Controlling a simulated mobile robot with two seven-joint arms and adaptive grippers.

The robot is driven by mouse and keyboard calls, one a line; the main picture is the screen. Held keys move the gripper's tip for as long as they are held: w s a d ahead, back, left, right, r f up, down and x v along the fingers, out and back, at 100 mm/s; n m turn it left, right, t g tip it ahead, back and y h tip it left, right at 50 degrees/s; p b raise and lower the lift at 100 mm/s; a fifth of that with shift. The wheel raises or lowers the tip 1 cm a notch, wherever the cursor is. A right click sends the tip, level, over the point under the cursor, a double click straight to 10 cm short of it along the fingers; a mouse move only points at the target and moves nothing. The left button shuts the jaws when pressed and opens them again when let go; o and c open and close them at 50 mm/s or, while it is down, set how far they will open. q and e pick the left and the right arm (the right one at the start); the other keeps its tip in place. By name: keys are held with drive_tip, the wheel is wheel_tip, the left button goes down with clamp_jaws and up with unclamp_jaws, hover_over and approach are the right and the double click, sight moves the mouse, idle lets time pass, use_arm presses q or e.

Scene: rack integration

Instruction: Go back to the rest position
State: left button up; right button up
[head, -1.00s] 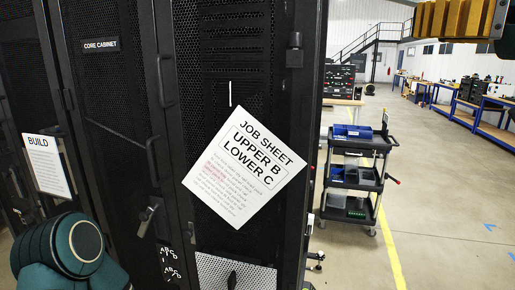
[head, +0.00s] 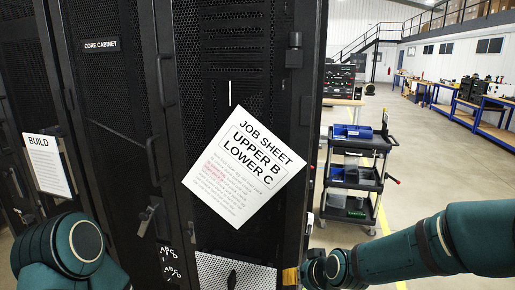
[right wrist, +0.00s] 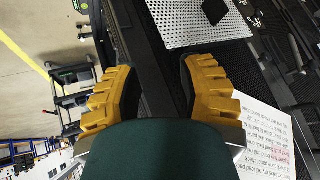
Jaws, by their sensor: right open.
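My right arm comes in from the right in the head view. Its gripper (head: 291,276) shows only as a small yellow part at the bottom edge, by the lower right of the black cabinet (head: 305,140). In the right wrist view the two yellow fingers (right wrist: 158,88) stand apart, with nothing seen between them. My left arm shows at the lower left of the head view, but its gripper is out of view.
A tilted job sheet (head: 245,168) reading "UPPER B, LOWER C" is on the cabinet front. A BUILD sheet (head: 48,163) is at left. A black cart (head: 352,178) with blue bins stands behind my right arm. Workbenches (head: 468,108) line the far right, beyond open floor.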

drive_tip(key=s+f+m+g, duration=0.2)
drive_tip(key=s+f+g, duration=0.3)
drive_tip(key=s+f, duration=1.4)
wheel_tip(320, 180, down, 4)
drive_tip(key=shift+s+a+f+m+g, duration=0.25)
drive_tip(key=shift+s+a+m+g, duration=0.05)
drive_tip(key=shift+s+a+m, duration=0.1)
